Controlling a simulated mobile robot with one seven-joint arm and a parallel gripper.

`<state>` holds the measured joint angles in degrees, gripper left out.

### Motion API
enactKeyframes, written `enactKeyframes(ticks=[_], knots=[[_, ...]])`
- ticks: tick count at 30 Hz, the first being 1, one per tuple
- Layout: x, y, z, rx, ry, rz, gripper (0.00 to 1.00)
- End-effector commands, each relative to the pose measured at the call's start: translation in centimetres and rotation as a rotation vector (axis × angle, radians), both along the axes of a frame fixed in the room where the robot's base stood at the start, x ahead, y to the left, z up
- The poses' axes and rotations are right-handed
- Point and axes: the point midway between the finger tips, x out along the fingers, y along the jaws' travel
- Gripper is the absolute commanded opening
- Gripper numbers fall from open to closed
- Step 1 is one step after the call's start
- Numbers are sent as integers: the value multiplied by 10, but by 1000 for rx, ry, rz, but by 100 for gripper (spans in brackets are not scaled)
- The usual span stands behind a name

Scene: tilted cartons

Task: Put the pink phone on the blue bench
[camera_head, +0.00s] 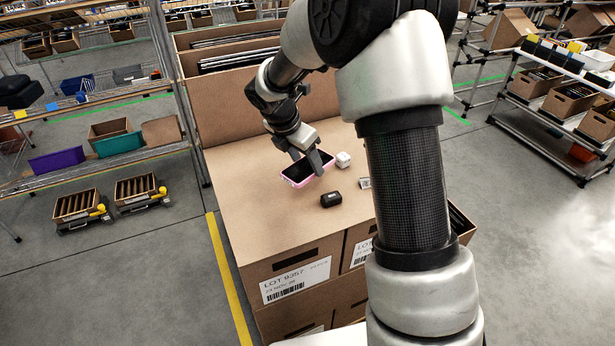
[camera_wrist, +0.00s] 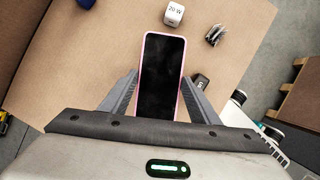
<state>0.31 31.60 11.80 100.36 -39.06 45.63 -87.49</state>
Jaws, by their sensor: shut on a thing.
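The pink phone (camera_head: 293,173) has a dark screen and a pink rim. My gripper (camera_head: 308,160) is shut on it, above the brown carton top (camera_head: 245,205). In the wrist view the phone (camera_wrist: 161,75) stands between my two fingers, screen toward the camera, its far end reaching past the fingertips. I cannot tell whether its underside touches the cardboard. I see no clear blue bench. A small piece of something blue (camera_wrist: 86,3) shows at the top edge of the wrist view, too cut off to name.
A white cube (camera_head: 343,159) marked 20 W, a black box (camera_head: 331,199) and a small light-dark item (camera_wrist: 215,35) lie near the phone. A raised cardboard wall (camera_head: 235,105) stands behind. The carton's front-left area is clear. Shelves stand on both sides.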

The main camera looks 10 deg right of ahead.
Motion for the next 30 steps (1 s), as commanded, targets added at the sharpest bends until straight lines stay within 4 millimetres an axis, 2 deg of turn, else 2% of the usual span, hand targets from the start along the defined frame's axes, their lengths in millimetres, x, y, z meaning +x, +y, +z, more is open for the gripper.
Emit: enactKeyframes(ticks=[1, 8, 15, 26, 27, 30], knots=[[0, 0, -11, -1, 1, 1, 28], [1, 0, -29, 0, -1, 0, 28], [0, 0, -61, -1, 0, -2, 28], [0, 0, -64, 0, -2, -1, 28], [0, 0, -64, 0, -1, -2, 61], [0, 0, -63, 0, -2, -3, 75]])
